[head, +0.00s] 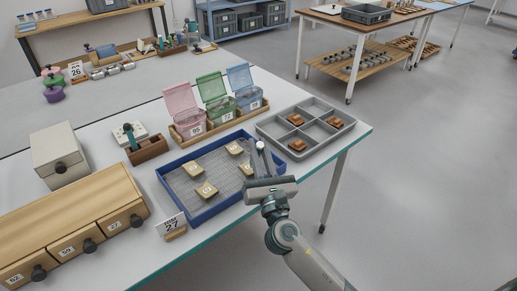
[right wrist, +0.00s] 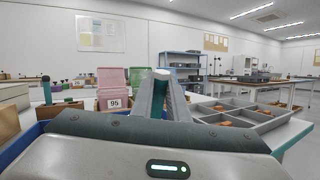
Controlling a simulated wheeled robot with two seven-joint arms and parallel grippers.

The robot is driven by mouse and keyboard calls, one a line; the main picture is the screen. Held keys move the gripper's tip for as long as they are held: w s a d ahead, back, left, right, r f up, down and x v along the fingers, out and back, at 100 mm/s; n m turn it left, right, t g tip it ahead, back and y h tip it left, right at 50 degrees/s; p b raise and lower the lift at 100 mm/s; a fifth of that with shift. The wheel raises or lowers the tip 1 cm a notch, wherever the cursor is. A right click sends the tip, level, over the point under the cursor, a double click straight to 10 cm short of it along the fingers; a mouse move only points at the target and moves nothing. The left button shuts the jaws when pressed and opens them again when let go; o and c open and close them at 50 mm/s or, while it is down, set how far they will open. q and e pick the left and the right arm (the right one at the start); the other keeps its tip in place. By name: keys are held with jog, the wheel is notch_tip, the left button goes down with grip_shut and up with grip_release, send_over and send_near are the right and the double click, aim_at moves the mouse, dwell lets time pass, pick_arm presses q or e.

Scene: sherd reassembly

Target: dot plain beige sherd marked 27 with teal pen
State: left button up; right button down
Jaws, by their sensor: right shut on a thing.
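Several beige sherds lie apart on the grey mat of the blue tray (head: 167,181): one at the back left (head: 192,169), one at the back right (head: 234,148), one at the front (head: 206,190) and one at the right (head: 246,168), partly behind my gripper. Their marks are too small to read. My right gripper (head: 260,154) is above the tray's right side, shut on a slim upright thing, seemingly the teal pen (right wrist: 162,73). My left gripper is out of view.
A card marked 27 (head: 172,226) stands before the tray. A grey divided tray (head: 318,111) with brown sherds is at the right. Pink, green and blue lidded bins (head: 215,110) stand behind. A wooden holder (head: 147,149) and drawers (head: 75,225) are left.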

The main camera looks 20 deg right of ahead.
pick_arm(q)
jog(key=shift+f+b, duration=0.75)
jog(key=shift+b, duration=0.05)
pick_arm(e)
jog(key=shift+f, duration=0.9)
jog(key=shift+f, duration=0.1)
dwell(1.4)
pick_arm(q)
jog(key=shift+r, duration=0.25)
